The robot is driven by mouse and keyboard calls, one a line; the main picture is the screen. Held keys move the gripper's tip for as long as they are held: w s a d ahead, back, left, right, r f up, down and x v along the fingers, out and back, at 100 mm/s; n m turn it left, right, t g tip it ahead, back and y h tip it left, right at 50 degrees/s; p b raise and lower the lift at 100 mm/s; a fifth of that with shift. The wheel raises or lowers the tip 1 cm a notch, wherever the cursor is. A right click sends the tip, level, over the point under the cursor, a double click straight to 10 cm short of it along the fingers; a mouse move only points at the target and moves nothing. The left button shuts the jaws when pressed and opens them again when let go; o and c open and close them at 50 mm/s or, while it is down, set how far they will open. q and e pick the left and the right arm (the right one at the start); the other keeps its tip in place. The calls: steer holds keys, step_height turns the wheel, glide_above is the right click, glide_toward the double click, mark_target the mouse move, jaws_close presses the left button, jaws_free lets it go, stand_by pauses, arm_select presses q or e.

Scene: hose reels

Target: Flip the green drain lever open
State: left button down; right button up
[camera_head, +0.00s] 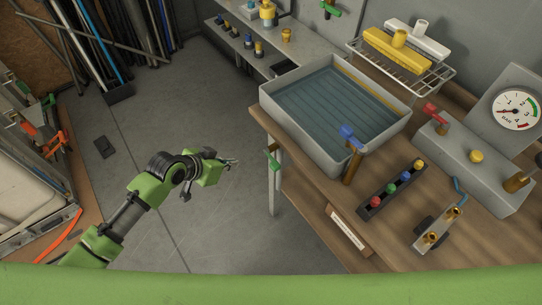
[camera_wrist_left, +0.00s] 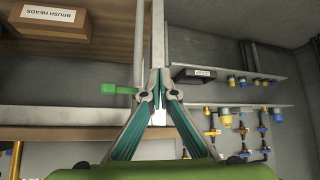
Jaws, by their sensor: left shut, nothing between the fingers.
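The green drain lever (camera_head: 272,160) sticks out below the front left corner of the grey water tank (camera_head: 283,122), beside the table leg. In the left wrist view the green lever (camera_wrist_left: 118,89) lies roughly horizontal, just left of the fingertips, with its thin end close to them. My left gripper (camera_head: 234,162) is left of the lever in the head view, with a gap between them. In the left wrist view its fingers (camera_wrist_left: 155,82) come together at the tips with nothing between them. Whether they touch the lever cannot be told. My right gripper is not in view.
The wooden table (camera_head: 310,190) carries the tank, a blue-handled valve (camera_head: 350,135), a rack of coloured knobs (camera_head: 391,190) and a gauge panel (camera_head: 480,165). A shelf of fittings (camera_head: 240,45) stands behind. The floor (camera_head: 180,110) around my left arm is mostly clear.

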arm_select(q)
steer(key=s+d+r+m+h, duration=0.1)
steer(key=s+d+r+m, duration=0.1)
steer(key=r, duration=0.4)
steer(key=s+d+r+m+g+h+p, duration=0.1)
steer(key=s+d+r, duration=0.2)
steer(key=r, duration=0.4)
steer(key=shift+d+m, duration=0.4)
steer(key=shift+d, duration=0.25)
steer(key=shift+r, duration=0.1)
steer(key=p, duration=0.2)
glide_above(271, 160)
steer(key=s, duration=0.3)
step_height(271, 160, down, 10)
steer(key=r, duration=0.1)
steer(key=shift+s+f, duration=0.1)
steer(key=shift+f, duration=1)
